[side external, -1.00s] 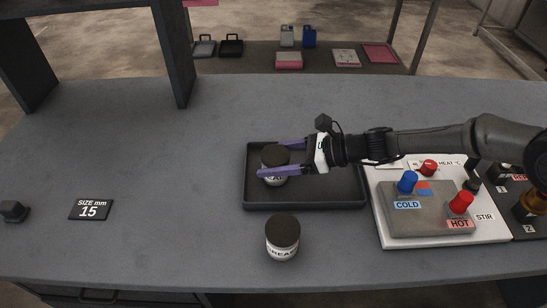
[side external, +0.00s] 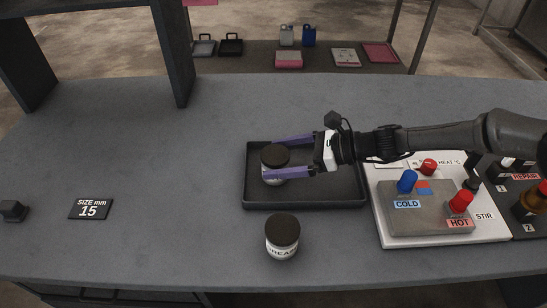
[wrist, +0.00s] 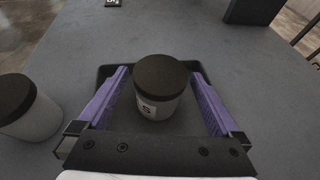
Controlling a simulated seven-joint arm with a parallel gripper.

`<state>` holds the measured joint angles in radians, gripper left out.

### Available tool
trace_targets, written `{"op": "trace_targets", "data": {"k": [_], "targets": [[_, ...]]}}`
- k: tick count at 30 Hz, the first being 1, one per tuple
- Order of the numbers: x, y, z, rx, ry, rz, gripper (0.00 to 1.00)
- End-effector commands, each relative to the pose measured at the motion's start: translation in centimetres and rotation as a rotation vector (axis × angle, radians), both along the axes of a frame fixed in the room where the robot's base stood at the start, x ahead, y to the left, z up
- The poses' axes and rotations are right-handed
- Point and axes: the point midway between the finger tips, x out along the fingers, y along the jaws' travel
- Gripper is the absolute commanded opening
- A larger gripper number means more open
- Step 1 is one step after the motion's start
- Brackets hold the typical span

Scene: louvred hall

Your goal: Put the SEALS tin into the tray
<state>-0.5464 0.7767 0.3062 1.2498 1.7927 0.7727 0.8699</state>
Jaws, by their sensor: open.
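A white tin with a dark lid (side external: 274,160) stands upright inside the dark tray (side external: 305,204), toward its left side. It also shows in the wrist view (wrist: 160,85), where an "S" is visible on its label; the rest of the lettering is hidden. My gripper (side external: 268,158) is low over the tray, with its purple fingers open on either side of this tin. In the wrist view a gap shows between the tin and each finger of my gripper (wrist: 160,74).
A similar tin labelled with part of "GREASE" (side external: 283,240) stands on the table in front of the tray. A control panel with COLD and HOT knobs (side external: 430,222) sits right of the tray. A "SIZE mm 15" plate (side external: 91,209) lies at left. The table behind the tray is clear.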

Motion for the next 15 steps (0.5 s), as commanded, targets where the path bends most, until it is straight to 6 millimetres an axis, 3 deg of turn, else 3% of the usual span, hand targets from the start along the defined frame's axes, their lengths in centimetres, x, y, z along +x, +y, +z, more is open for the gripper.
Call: {"op": "trace_targets", "data": {"k": [9,15], "targets": [[-1.1,-6.1,2.6,0.0,0.0,-0.004,1.0],[-1.6,-8.5,3.6,0.001,-0.001,-0.002,1.0]]}}
